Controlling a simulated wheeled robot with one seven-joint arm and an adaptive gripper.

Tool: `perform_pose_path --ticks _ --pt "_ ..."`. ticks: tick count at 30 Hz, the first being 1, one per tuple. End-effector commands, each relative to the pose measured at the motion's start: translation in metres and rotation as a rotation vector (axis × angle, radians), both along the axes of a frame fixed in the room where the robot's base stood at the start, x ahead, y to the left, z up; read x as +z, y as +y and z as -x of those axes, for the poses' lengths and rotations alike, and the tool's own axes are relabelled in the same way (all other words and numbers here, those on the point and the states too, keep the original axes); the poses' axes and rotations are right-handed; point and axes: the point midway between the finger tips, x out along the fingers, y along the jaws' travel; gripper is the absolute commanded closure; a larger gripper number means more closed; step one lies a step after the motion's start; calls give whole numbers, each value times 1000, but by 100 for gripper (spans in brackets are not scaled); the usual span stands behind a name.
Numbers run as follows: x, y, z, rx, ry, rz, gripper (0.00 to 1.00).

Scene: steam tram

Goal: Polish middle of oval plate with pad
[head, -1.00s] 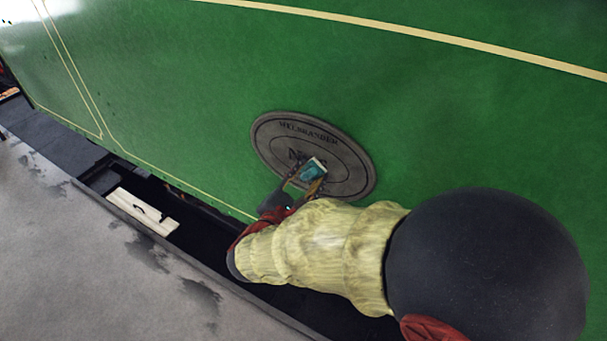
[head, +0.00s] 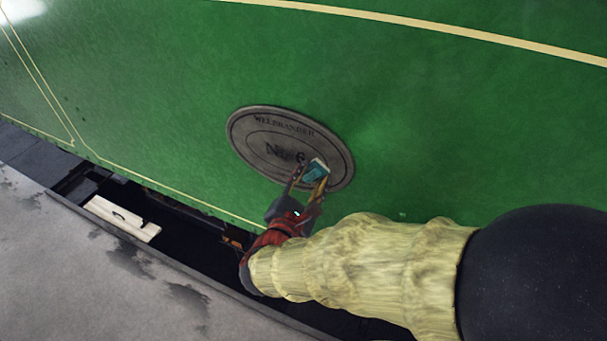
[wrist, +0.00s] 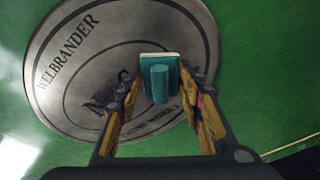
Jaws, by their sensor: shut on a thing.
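The oval plate (head: 250,124) is grey metal with dark lettering and an inner oval line, fixed on the green tram side. In the wrist view the plate (wrist: 65,75) shows "WELBRANDER" along its rim and dark marks near its middle. My gripper (head: 318,174) is shut on a teal pad (wrist: 160,82) with a pale far edge. In the head view the pad (head: 316,170) lies over the right part of the plate, right of the "No" lettering. I cannot tell whether the pad touches the plate. The pad and fingers hide part of the lettering.
The green panel (head: 420,130) around the plate is clear, with cream lines (head: 420,22). Below it is a dark gap holding a pale board (head: 122,218). The grey platform (head: 90,270) lies at lower left.

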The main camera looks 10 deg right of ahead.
Motion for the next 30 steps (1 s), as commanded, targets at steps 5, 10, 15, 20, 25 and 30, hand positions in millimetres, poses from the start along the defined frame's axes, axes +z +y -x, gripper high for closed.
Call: perform_pose_path --ticks 5,10,15,20,25,30 --pt "-1 -4 0 0 -1 -1 83" --pt "0 -1 -3 1 0 0 83" --pt "-1 9 -10 2 -1 -1 83" --pt "-1 20 -17 1 0 0 83" --pt "0 27 -22 2 -1 -1 83" --pt "0 31 -25 3 0 0 83"
